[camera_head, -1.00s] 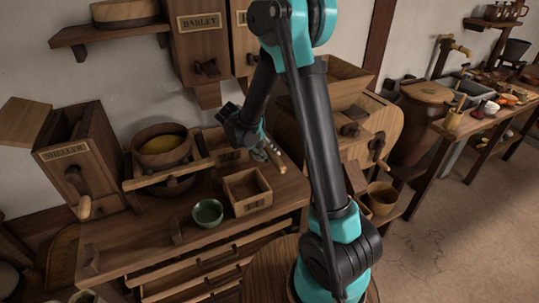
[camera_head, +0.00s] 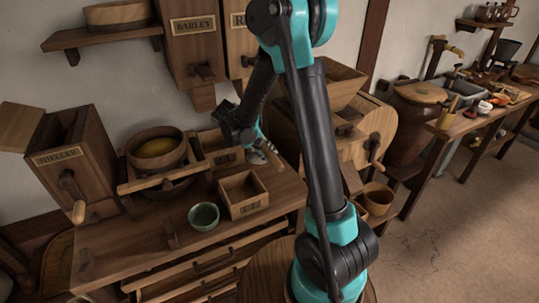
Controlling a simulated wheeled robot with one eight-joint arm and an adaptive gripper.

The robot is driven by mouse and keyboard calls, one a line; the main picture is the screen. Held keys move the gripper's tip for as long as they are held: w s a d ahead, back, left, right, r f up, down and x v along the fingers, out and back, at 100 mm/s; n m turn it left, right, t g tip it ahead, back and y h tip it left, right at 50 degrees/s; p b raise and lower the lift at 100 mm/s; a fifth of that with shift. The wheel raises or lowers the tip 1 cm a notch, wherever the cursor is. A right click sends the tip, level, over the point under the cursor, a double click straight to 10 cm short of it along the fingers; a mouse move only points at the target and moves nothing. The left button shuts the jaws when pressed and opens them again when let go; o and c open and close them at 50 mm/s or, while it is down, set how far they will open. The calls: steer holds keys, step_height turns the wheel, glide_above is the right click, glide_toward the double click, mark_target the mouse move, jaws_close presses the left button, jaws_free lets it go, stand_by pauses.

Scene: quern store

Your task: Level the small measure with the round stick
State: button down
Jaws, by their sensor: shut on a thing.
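My gripper (camera_head: 256,142) is shut on a light wooden stick (camera_head: 271,157), low over the back right of the bench. The stick's far end points down to the right; its other end is hidden by the gripper. An open square wooden measure (camera_head: 251,206) with a label plate stands on the bench in front of the gripper. A second labelled wooden box (camera_head: 226,160) stands behind it, partly hidden by the gripper. The labels are too small to read, and I cannot see any contents clearly. I cannot tell whether the stick touches a rim.
A green bowl (camera_head: 203,216) sits left of the front measure. A round wooden vessel with yellow contents (camera_head: 156,150) stands left, beside the sheller (camera_head: 75,160). A wooden mill housing (camera_head: 375,128) is close on the right. The bench front left (camera_head: 130,245) is mostly clear.

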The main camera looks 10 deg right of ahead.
steer(key=shift+s+a+r, duration=0.1)
steer(key=shift+a+r, duration=0.05)
steer(key=shift+r, duration=0.7)
steer(key=shift+a+r, duration=0.2)
steer(key=shift+r, duration=0.65)
steer(key=shift+s+a+r, duration=0.1)
steer(key=shift+a+r, duration=0.05)
steer(key=shift+r, duration=0.7)
